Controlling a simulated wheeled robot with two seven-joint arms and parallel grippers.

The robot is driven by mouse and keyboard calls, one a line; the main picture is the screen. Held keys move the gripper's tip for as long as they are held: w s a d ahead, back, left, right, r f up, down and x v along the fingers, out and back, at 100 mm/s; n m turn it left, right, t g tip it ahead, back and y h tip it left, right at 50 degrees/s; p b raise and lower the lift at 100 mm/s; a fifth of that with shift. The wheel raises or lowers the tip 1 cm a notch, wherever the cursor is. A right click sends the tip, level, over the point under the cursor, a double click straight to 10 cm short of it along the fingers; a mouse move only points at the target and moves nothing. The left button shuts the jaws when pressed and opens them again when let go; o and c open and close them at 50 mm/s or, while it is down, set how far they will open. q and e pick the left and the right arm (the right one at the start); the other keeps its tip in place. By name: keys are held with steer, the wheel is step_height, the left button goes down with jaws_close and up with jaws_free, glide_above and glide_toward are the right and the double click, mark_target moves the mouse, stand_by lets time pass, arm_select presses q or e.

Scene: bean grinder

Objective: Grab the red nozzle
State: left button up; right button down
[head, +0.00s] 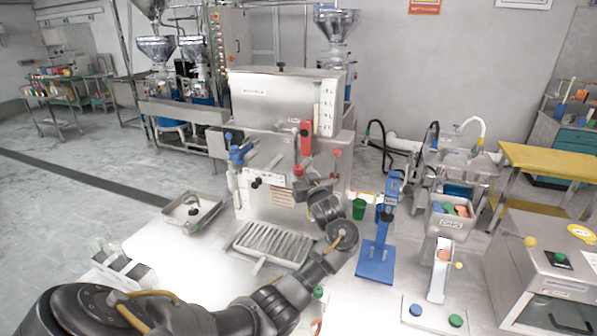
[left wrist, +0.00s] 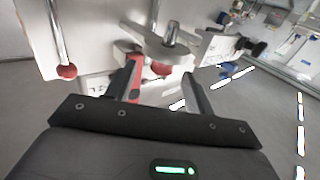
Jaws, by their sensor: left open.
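The grinder machine (head: 285,97) stands in the middle of the head view. A red nozzle-like part (head: 305,138) sits upright on its front, and a smaller red knob (head: 337,153) is to its right. My left gripper (head: 306,184) is close to the machine front, just below the red part. In the left wrist view my left gripper (left wrist: 163,82) is open. A red piece (left wrist: 134,84) shows beside its left finger, and a red knob (left wrist: 161,70) with a metal fitting lies between the fingertips. I cannot tell whether anything touches. My right gripper is not in view.
A blue tamper stand (head: 377,262), a green cup (head: 358,208) and a metal tray (head: 193,212) stand near the machine on the white table. A slatted drip tray (head: 268,245) lies below the arm. Another red ball knob (left wrist: 67,71) is left in the wrist view.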

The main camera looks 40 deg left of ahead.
mark_target(300, 171)
arm_select(q)
steer(key=p+x, duration=0.1)
steer(key=x, duration=0.3)
steer(key=shift+s+a+r+p, duration=0.1)
steer(key=shift+s+r+p, duration=0.1)
steer(key=shift+p, duration=0.1)
steer(key=shift+w+a+f, duration=0.15)
steer(key=shift+a, duration=0.1)
steer(key=shift+d, duration=0.1)
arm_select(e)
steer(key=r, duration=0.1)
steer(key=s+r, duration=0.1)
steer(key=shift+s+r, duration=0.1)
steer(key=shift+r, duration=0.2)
arm_select(q)
steer(key=shift+d, duration=0.1)
steer(key=shift+c, duration=0.2)
steer(key=c, duration=1)
